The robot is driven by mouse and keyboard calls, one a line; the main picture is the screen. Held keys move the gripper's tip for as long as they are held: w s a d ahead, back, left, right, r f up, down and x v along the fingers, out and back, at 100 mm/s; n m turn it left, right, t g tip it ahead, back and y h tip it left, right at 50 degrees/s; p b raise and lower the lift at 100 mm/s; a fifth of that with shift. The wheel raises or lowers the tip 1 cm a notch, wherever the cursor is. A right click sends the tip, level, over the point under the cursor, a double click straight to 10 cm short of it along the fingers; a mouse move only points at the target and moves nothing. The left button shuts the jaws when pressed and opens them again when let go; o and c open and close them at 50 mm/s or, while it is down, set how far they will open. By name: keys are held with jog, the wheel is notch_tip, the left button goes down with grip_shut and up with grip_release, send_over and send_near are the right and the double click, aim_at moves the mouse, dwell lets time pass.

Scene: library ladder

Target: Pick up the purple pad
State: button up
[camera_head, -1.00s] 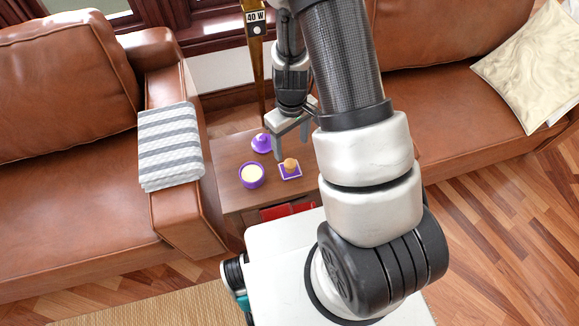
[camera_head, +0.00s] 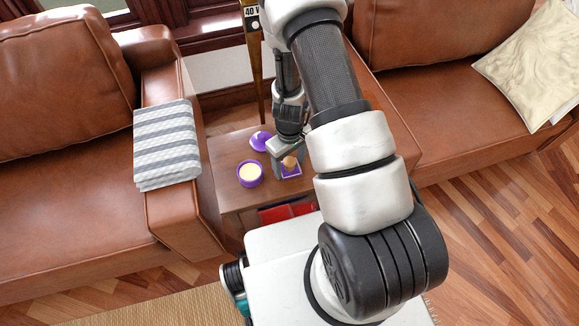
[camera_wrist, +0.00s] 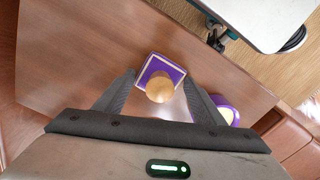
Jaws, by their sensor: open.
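The purple pad (camera_head: 291,174) is a small square with a pale border line, lying on the wooden side table (camera_head: 228,201). A round tan wooden knob or ball stands on it. In the wrist view the pad (camera_wrist: 153,67) lies between and just beyond my fingertips, with the tan piece in front of its near part. My gripper (camera_wrist: 160,80) is open and empty, pointing down, one finger on each side of the tan piece. In the head view my gripper (camera_head: 283,160) is right at the pad and partly hides it. I cannot tell whether the fingers touch anything.
A purple bowl with cream contents (camera_head: 250,174) stands left of the pad, near one finger in the wrist view (camera_wrist: 229,116). A purple lid-like piece (camera_head: 260,141) lies behind. Leather sofas (camera_head: 182,200) flank the table. Red items (camera_head: 285,212) sit below the tabletop.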

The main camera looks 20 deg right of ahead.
aim_at(290, 161)
jog(key=c, duration=1.2)
notch_tip(290, 161, up, 10)
jog(key=shift+r+p, duration=0.1)
jog(key=shift+p, duration=1.05)
jog(key=o, duration=0.5)
jog(key=c, duration=0.3)
